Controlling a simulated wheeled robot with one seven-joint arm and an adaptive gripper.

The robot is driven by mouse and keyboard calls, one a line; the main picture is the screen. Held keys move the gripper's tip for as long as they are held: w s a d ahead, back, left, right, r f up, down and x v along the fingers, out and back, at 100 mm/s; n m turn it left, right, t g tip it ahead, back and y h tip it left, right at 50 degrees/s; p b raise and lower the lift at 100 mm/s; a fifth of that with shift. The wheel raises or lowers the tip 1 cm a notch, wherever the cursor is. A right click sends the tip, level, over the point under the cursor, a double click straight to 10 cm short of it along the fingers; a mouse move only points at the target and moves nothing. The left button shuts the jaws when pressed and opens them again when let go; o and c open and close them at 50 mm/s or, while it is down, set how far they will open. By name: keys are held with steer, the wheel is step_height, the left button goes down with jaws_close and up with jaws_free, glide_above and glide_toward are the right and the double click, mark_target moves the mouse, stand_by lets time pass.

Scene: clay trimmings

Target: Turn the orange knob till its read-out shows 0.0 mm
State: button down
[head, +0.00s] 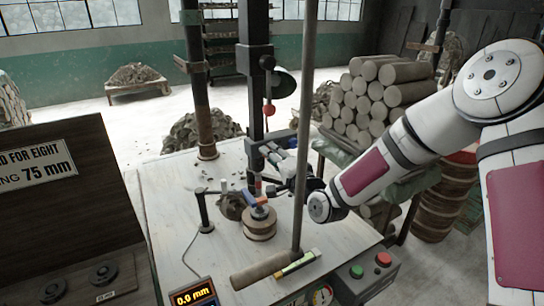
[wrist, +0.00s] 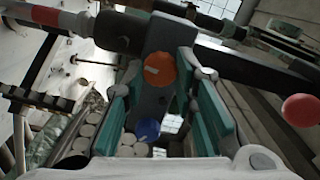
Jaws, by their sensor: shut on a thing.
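The orange knob (wrist: 160,72) is a round disc with a pale mark on its face, on a dark grey plate in the wrist view. My gripper (wrist: 160,80) has its teal-padded fingers on either side of the knob and is shut on it. In the head view my gripper (head: 263,152) is at the dark upright column, and I cannot make out the knob there. A blue knob (wrist: 147,129) sits below the orange one in the wrist view, apart from the fingertips. The read-out (head: 193,295) shows 0.0 mm in orange digits at the table's front.
A red ball handle (head: 268,110) hangs beside the column (head: 256,85). A round clay-coloured block (head: 259,225) stands on the pale table (head: 165,215) below my gripper. A tall thin post (head: 303,130) rises close to my wrist. Stacked clay rolls (head: 375,95) lie behind.

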steer(key=shift+m, duration=0.4)
steer(key=c, duration=1.3)
jaws_free()
steer(key=shift+d, duration=0.1)
steer(key=v, duration=1.2)
